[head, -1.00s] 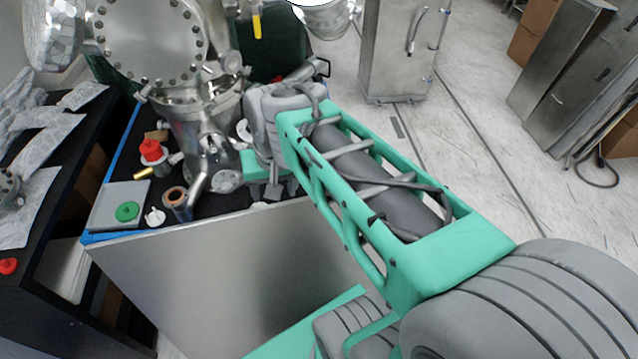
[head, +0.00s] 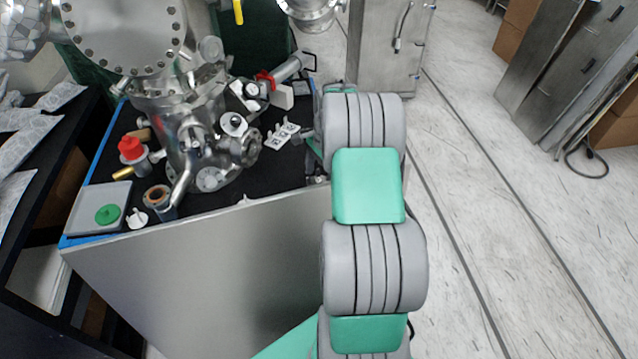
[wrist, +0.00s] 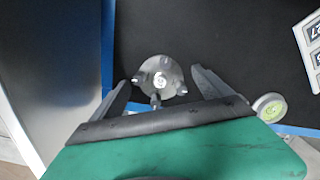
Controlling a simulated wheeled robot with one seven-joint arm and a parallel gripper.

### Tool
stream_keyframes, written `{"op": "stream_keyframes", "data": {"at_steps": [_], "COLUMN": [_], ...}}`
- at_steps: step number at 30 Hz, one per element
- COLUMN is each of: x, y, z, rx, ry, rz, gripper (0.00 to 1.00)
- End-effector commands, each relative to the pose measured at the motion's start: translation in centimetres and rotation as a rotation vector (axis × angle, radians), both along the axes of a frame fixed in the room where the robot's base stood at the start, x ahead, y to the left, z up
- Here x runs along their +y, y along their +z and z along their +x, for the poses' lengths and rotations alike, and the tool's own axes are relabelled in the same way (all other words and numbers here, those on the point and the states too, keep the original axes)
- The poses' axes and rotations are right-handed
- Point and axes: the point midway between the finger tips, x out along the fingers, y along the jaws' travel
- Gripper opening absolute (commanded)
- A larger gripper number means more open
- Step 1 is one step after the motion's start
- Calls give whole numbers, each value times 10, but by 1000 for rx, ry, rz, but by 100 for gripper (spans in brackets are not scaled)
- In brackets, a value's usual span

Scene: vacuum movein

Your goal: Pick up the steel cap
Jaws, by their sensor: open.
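In the wrist view, a round grey metal piece (wrist: 158,69), which looks like the steel cap, lies on the black table top (wrist: 225,45). It has a bright centre and several short studs around its rim. My gripper (wrist: 160,77) is open, with one finger on each side of the cap and gaps showing at both sides. I cannot tell how high the fingers are above the table. In the head view, my arm hides the gripper, and I cannot make out the cap there.
A steel vacuum chamber (head: 182,125) stands on the table. In the wrist view, a small pale wheel-like part (wrist: 270,107) is right of the gripper.

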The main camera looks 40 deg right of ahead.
Motion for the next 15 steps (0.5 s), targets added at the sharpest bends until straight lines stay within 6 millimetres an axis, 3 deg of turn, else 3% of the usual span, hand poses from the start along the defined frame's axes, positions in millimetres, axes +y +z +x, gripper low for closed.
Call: {"op": "stream_keyframes", "data": {"at_steps": [7, 15], "x": [0, 0], "y": [-4, -4], "z": [1, 1], "rx": [-3, -3], "ry": [1, 2], "rz": [-2, -2], "gripper": [88, 67]}}
